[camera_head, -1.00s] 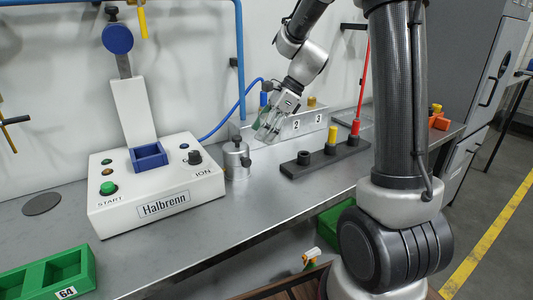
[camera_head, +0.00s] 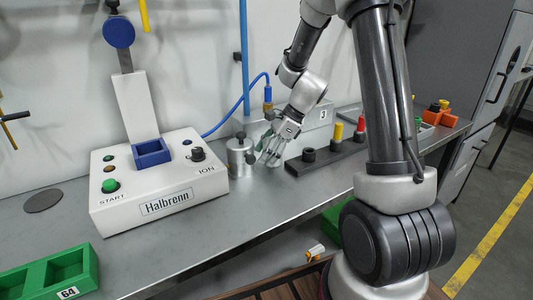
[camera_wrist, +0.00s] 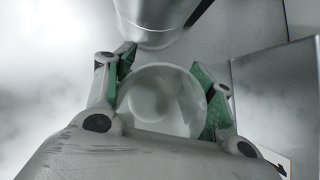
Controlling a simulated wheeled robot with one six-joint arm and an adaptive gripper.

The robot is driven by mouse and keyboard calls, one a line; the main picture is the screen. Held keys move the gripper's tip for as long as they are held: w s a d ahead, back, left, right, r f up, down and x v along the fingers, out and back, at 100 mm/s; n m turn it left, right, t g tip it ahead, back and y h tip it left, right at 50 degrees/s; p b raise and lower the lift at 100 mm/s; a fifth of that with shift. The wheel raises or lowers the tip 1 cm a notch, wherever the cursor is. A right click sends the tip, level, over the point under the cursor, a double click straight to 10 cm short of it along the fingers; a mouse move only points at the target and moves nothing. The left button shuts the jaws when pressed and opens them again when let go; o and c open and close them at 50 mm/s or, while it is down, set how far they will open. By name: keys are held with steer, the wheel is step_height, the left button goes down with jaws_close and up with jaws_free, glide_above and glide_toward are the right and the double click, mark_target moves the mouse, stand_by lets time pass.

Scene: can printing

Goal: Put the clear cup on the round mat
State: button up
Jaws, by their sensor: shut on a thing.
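The clear cup (camera_wrist: 160,98) shows from above in the wrist view, between the green-padded fingers of my gripper (camera_wrist: 162,88). My gripper is shut on it. In the head view my gripper (camera_head: 268,158) points down low over the bench, just right of the metal canister, and the cup can hardly be made out there. I cannot tell whether the cup touches the bench. The round mat (camera_head: 43,201) is a flat dark grey disc at the far left of the bench, well away from my gripper.
The metal canister (camera_head: 239,158) stands close beside the cup. The white Halbrenn machine (camera_head: 160,195), with a blue cradle (camera_head: 151,152), stands between my gripper and the mat. A green tray (camera_head: 90,268) lies at the front left. A black holder (camera_head: 300,166) is on the right.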

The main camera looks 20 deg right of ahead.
steer(key=shift+f, duration=0.15)
steer(key=o, duration=1)
steer(key=shift+o, duration=0.2)
